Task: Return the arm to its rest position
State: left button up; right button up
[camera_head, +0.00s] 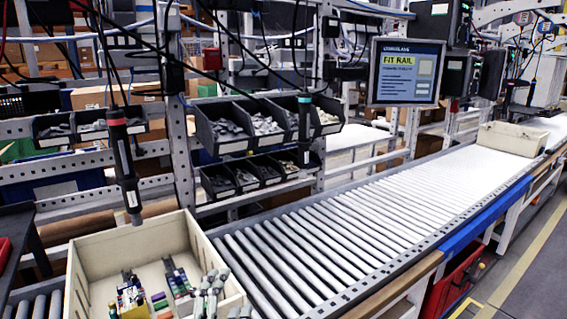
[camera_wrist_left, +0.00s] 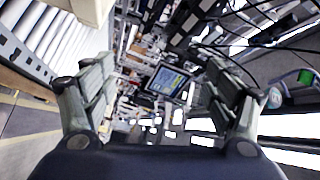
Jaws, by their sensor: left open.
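My left gripper (camera_head: 213,285) shows at the bottom of the head view, in front of the near tote's right side. Its lower part is cut off by the picture edge. In the left wrist view my left gripper (camera_wrist_left: 155,80) has its two grey-green fingers spread wide, with nothing between them. A black screwdriver with a red ring (camera_head: 122,160) hangs upright on a cable over the back of the tote, apart from the gripper. A second screwdriver with a teal ring (camera_head: 304,130) hangs farther right, before the bins. My right gripper is not in view.
The beige tote (camera_head: 100,250) holds several small coloured parts at the lower left. The roller conveyor (camera_head: 330,235) runs to the far right, mostly clear, with another tote (camera_head: 512,139) at its far end. Parts bins (camera_head: 228,142) and a "FIT RAIL" monitor (camera_head: 405,72) stand behind.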

pick_arm(q)
jog(key=s+a+f+n+g+y, duration=0.35)
jog(key=s+a+f+n, duration=0.2)
jog(key=f, duration=0.45)
jog(key=s+a+f+n+g, duration=0.2)
jog(key=s+f+n+g, duration=0.35)
jog(key=s, duration=0.55)
jog(key=s+a+f+n+g, duration=0.25)
jog(key=s+f+g, duration=0.35)
jog(key=s+f, duration=0.45)
jog(key=s+f+g, duration=0.1)
jog(key=s+f, duration=0.2)
jog(key=f, duration=2.1)
jog(key=s+a+f+g, duration=0.1)
jog(key=s+a+f, duration=0.1)
jog(key=s+f, duration=1.4)
jog(key=shift+s+a, duration=0.25)
jog(key=shift+s, duration=0.25)
